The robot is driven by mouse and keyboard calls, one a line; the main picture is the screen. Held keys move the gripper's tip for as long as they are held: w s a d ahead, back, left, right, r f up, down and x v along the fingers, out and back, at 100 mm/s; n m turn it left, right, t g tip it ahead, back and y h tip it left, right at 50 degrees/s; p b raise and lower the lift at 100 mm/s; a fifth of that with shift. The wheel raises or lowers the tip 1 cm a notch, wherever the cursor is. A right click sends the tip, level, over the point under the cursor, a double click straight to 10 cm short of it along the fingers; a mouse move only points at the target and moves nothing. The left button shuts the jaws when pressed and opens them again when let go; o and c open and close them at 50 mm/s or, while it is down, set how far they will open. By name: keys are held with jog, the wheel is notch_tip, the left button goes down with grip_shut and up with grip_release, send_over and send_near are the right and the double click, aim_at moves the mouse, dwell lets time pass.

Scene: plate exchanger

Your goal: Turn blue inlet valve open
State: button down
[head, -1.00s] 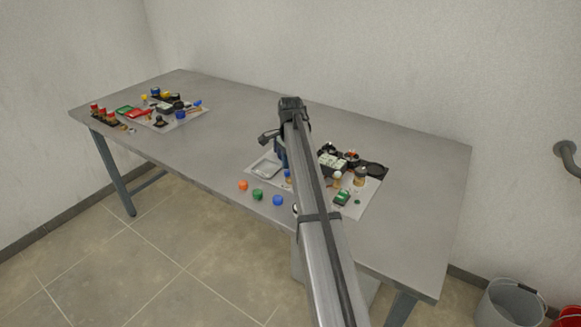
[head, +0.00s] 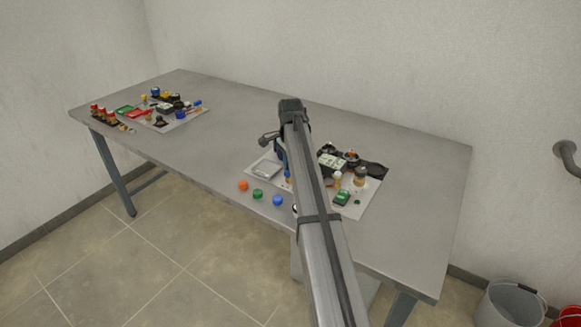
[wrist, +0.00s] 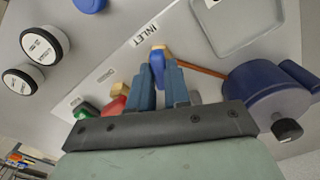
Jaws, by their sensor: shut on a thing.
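The blue inlet valve handle (wrist: 157,66) shows in the wrist view between my fingertips, just below the printed INLET label (wrist: 141,36). A brass valve body (wrist: 161,49) shows at its far end. My gripper (wrist: 158,74) is shut on the blue handle, one blue-grey finger on each side. The fingers hide part of the handle, so its exact angle is hard to tell. In the head view my arm reaches over the right-hand panel (head: 365,205) and hides most of the valve.
In the wrist view a copper pipe (wrist: 200,70) runs right to a dark blue cylinder (wrist: 262,92). Red (wrist: 115,105) and green (wrist: 86,111) parts sit left of the fingers.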

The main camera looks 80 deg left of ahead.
jog(key=n, duration=0.5)
dwell(0.3)
jog(key=c, duration=1.1)
grip_release()
jog(key=shift+r, duration=0.1)
notch_tip(320, 180, up, 14)
jog(key=shift+f, duration=0.15)
